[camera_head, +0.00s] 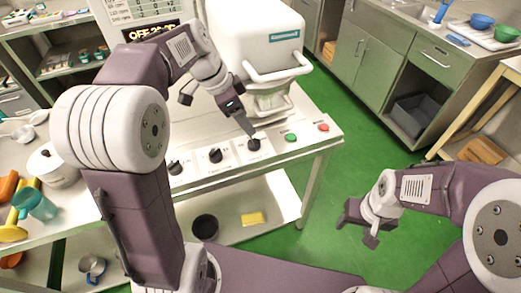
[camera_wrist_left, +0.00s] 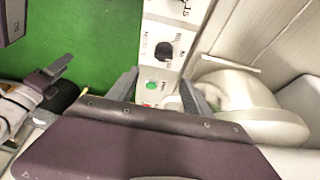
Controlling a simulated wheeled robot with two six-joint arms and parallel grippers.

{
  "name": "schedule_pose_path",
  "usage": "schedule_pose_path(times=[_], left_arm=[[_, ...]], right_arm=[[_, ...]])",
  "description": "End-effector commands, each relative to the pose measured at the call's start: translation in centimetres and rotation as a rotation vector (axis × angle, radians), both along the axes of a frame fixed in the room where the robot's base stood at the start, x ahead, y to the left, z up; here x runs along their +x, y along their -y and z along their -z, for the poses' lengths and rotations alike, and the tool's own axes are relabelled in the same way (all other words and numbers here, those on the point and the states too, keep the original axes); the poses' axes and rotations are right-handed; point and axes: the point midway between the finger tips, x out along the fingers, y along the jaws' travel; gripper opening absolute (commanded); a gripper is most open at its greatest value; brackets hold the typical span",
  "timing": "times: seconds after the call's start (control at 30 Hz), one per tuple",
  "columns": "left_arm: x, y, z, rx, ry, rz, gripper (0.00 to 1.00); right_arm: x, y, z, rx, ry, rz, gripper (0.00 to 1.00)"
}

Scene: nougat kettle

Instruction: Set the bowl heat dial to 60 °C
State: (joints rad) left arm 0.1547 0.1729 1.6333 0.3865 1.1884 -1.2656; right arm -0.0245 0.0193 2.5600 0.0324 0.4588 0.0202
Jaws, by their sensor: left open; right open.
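Three black dials sit in a row on the white front panel: a left dial (camera_head: 175,167), a middle dial (camera_head: 215,155) and a right dial (camera_head: 253,144). Their labels are too small to tell which is bowl heat. My left gripper (camera_head: 246,130) points down at the right dial, and contact cannot be told. In the left wrist view its fingers (camera_wrist_left: 159,90) are apart with nothing between them, and a black dial (camera_wrist_left: 165,50) shows beyond them. The display (camera_head: 151,31) reads "OFF" and a partly hidden number. My right gripper (camera_head: 362,222) is open and empty, away from the panel.
A green button (camera_head: 291,138) and a red button (camera_head: 323,127) sit right of the dials. The white kettle machine (camera_head: 262,40) with its handle stands behind. A white pot (camera_head: 52,166) and jugs are at the left. Green floor (camera_head: 350,150) is clear at the right.

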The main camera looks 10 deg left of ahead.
Motion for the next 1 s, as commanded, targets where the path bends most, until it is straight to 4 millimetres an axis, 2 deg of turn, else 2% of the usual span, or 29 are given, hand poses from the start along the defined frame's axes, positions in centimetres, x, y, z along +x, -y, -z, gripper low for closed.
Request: schedule_pose_path(times=[0.03,0.27,0.37,0.6,0.7,1.0], left_arm=[[0.0,-0.3,1.2,0.0,-0.002,-0.008,0.59],[0.0,-0.4,1.5,0.0,-0.005,-0.013,0.59],[0.3,0.0,2.9,-0.001,-0.008,-0.012,0.59],[1.3,1.6,7.6,0.0,-0.009,-0.013,0.59],[1.6,2.0,8.8,0.0,-0.007,-0.013,0.59],[1.9,2.3,9.6,0.0,-0.005,-0.015,0.59]], right_arm=[[0.0,0.0,1.1,0.0,0.0,0.0,0.59],[0.0,0.0,1.1,0.0,0.0,0.0,0.59],[0.0,0.0,1.5,0.0,0.001,0.0,0.59],[0.0,0.0,2.6,0.0,0.0,0.0,0.59],[0.0,0.0,2.8,0.0,0.0,0.0,0.59],[0.0,0.0,2.8,0.0,0.0,0.0,0.59]])
